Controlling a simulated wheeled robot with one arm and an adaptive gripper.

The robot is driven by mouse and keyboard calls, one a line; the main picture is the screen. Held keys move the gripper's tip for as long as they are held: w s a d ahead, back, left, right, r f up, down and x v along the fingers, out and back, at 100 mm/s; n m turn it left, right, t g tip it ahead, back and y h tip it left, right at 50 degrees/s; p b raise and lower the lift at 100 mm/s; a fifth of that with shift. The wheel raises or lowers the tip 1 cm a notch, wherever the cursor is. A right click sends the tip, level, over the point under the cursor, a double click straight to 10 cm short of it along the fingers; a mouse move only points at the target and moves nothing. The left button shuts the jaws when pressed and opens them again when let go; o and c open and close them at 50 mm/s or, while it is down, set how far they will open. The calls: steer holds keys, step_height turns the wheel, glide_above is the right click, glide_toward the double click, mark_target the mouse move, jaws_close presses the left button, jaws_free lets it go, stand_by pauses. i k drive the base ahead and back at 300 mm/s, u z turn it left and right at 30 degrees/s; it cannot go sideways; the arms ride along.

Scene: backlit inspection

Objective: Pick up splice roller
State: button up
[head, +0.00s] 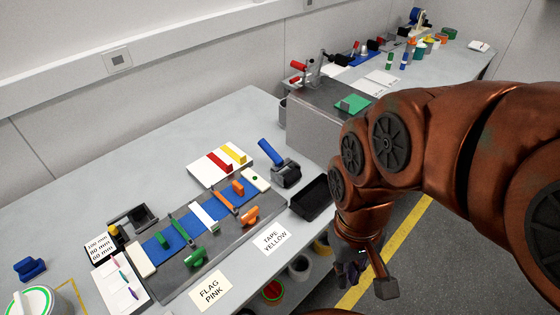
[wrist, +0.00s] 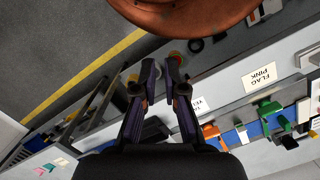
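No part is labelled as the splice roller. A small blue block with a raised grip (head: 30,268) lies at the table's left and may be it, but I cannot tell. Another blue-handled tool (head: 270,155) leans up from a dark grey base behind the splicing fixture. My gripper (head: 348,275) hangs past the table's front edge, right of both, pointing down. In the wrist view my gripper (wrist: 161,65) shows two dark fingers with a narrow gap between the tips and nothing held there.
The grey fixture (head: 215,250) with a blue strip and green and orange clamps lies along the table front. A black tray (head: 312,198) is right of it. A grey box (head: 315,125) stands behind. Rolls sit below the edge. Bare table (head: 100,190) lies at the back left.

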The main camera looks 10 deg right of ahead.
mark_target(278, 163)
steer(key=z, duration=0.2)
steer(key=k, duration=1.1)
steer(key=u, duration=1.25)
steer(key=i, duration=0.45)
